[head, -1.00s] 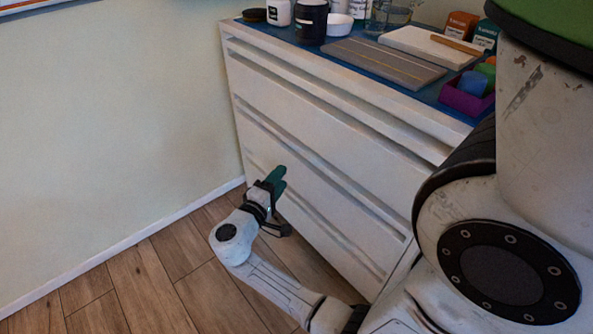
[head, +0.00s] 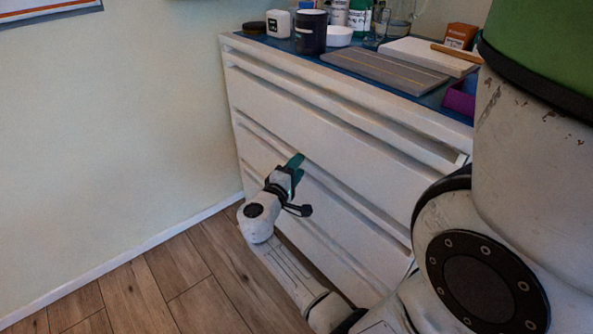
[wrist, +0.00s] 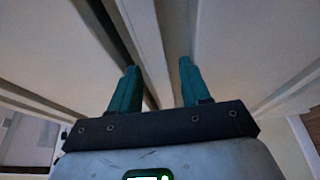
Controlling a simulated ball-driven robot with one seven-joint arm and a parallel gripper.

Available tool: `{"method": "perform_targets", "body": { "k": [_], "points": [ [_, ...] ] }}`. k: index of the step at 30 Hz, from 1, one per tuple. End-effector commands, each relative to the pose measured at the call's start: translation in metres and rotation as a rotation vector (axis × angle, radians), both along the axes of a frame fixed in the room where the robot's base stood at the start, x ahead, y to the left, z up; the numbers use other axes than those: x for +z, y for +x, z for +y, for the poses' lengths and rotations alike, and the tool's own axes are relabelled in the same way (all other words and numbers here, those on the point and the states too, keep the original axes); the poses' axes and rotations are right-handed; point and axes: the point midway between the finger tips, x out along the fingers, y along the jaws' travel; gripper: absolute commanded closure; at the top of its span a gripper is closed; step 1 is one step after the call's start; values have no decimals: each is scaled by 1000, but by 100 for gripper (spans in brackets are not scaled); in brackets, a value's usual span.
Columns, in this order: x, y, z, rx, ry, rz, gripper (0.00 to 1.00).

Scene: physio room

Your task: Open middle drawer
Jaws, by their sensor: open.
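The white cabinet (head: 300,110) has drawers with long ledge-like handles across their fronts. The middle drawer (head: 345,222) looks shut, and its handle (head: 350,198) slants down to the right. My gripper (head: 296,162) is at this handle, left of its middle, with teal fingers pointing at the cabinet front. In the wrist view, my gripper (wrist: 157,85) is open, and the pale handle strip (wrist: 146,45) runs between the two fingers. A dark gap shows beside the strip. I cannot tell whether either finger touches it.
The blue cabinet top bears a grey board (head: 385,72), a dark jar (head: 311,32), a white bowl (head: 339,36) and a purple tray (head: 460,98). A wall (head: 110,120) stands left of the cabinet. The wooden floor (head: 150,285) in front is clear at the left.

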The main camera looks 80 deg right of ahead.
Motion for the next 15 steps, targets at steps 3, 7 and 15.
{"method": "perform_targets", "body": {
  "k": [3, 7, 15],
  "points": [
    [0, 0, 0, 0, 0, 0, 53],
    [0, 0, 0, 0, 0, 0, 56],
    [0, 0, 0, 1, 0, 0, 82]
  ]
}}
